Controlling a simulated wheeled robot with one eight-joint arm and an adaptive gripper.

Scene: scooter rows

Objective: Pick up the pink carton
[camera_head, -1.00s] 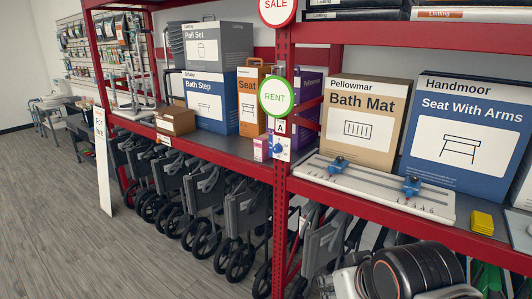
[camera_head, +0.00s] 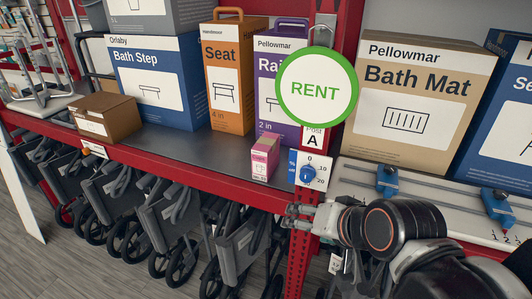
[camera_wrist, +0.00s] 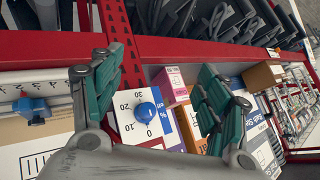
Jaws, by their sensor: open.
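The pink carton (camera_head: 265,157) is a small upright box on the red-edged shelf, just left of the red post and in front of the purple box.
A white dial card with a blue knob (camera_head: 309,172) hangs by the post, close to the carton's right. The red post (camera_head: 306,255) and shelf edge (camera_head: 190,174) are near my gripper. A brown box (camera_head: 105,117) sits left; the shelf between is clear.

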